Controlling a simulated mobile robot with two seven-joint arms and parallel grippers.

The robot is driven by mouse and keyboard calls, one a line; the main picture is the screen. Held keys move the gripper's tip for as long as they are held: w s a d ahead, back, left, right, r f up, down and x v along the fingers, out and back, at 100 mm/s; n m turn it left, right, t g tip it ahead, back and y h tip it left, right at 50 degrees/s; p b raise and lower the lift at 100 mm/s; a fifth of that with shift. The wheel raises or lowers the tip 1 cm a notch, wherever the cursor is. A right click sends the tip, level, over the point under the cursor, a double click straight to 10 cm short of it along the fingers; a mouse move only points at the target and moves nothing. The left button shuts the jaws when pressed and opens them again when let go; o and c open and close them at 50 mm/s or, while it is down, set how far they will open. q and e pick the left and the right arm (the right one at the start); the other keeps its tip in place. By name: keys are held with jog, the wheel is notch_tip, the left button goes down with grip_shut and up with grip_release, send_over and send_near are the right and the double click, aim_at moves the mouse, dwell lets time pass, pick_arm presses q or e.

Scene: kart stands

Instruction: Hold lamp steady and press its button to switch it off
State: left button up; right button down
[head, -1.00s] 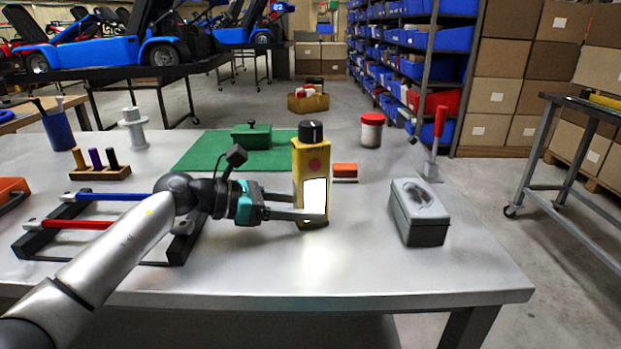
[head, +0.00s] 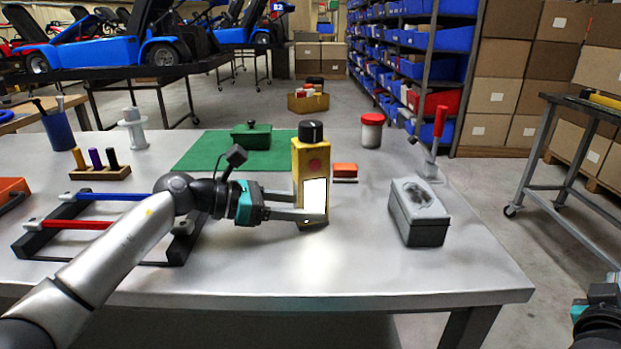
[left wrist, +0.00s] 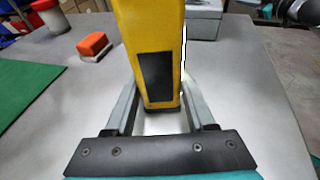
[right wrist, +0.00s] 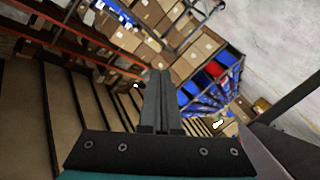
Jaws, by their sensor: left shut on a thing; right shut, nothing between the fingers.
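The yellow lamp (head: 311,160) stands upright on the grey table, with a black knob on top, a red round button (head: 314,165) on its front and a bright white panel below that. My left gripper (head: 310,207) is shut on the lamp's lower part from the left. In the left wrist view the lamp (left wrist: 152,50) stands between both fingers, with a dark panel facing the camera. My right gripper (right wrist: 160,100) is shut and empty, away from the table. In the head view, only part of my right arm shows at the bottom right corner.
A grey box (head: 419,212) stands right of the lamp, and an orange-and-white block (head: 345,171) lies just behind it. A red-handled lever (head: 437,140) and red-lidded jar (head: 371,130) stand farther back. A rack with coloured bars (head: 80,224) lies left. The table's front right is clear.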

aim_at(315, 166)
notch_tip(315, 166, up, 10)
jog(key=w+t+h, duration=0.1)
jog(key=h, duration=0.3)
jog(key=w+a+n+t+y, duration=0.1)
jog(key=w+a+n+t, duration=0.1)
jog(key=a, duration=0.5)
jog(key=w+a+f+n+t+y, duration=0.1)
jog(key=w+a+n+t, duration=0.1)
jog(key=a, duration=0.6)
jog(key=w+a+n+t+y, duration=0.1)
jog(key=w+a+n+y, duration=0.1)
jog(key=a, duration=0.6)
jog(key=shift+w+f+n+t, duration=0.3)
jog(key=shift+w+t, duration=0.05)
jog(key=shift+t, duration=0.05)
jog(key=s+a+r+n+t+y, duration=0.2)
jog(key=s+a+n, duration=0.1)
jog(key=a, duration=0.7)
jog(key=s+a+r+n+t+y, duration=0.1)
jog(key=s+a+n+t+y, duration=0.1)
jog(key=a, duration=0.7)
jog(key=w+a, duration=0.3)
jog(key=w, duration=0.5)
jog(key=shift+r+n, duration=0.2)
jog(key=shift+n, duration=0.1)
